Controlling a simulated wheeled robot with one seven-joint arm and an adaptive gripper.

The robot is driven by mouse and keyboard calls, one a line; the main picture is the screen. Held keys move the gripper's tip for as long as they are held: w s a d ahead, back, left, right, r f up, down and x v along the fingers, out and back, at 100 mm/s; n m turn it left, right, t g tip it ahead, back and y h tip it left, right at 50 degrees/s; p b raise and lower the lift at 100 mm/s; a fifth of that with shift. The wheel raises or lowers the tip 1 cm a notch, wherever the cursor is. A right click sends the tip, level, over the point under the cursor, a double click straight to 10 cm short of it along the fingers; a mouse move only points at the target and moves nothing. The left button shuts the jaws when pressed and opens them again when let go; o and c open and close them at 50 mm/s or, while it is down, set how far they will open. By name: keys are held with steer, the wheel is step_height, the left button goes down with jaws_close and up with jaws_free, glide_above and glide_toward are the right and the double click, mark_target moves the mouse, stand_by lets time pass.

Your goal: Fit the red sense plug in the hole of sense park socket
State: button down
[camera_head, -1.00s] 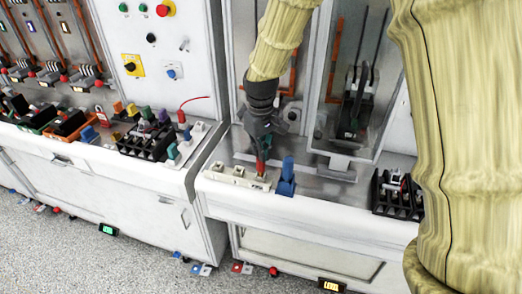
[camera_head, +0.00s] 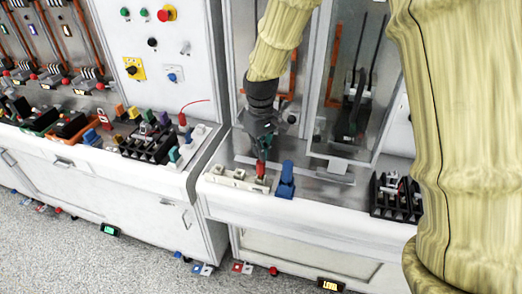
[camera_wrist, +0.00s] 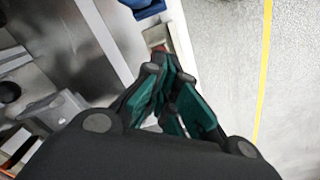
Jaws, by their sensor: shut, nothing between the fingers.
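The red sense plug (camera_head: 260,170) stands upright at the right end of a white socket strip (camera_head: 228,178) on the bench ledge. I cannot tell whether it is seated in a hole. My gripper (camera_head: 263,154) points down just above the plug, shut and empty. In the wrist view my gripper's teal-padded fingers (camera_wrist: 173,68) are close together. A small red patch, likely the plug (camera_wrist: 156,38), shows just beyond the fingertips, and the fingers hide part of the strip.
A blue upright piece (camera_head: 286,180) stands close to the right of the plug. A black rack (camera_head: 395,197) sits further right. Clear cabinet panels (camera_head: 345,80) rise behind the ledge. Another bench with a black rack (camera_head: 150,143) and coloured plugs is at left.

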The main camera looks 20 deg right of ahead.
steer(key=shift+w+r, duration=0.1)
steer(key=shift+r, duration=0.8)
step_height(320, 180, up, 11)
steer(key=shift+f, duration=0.15)
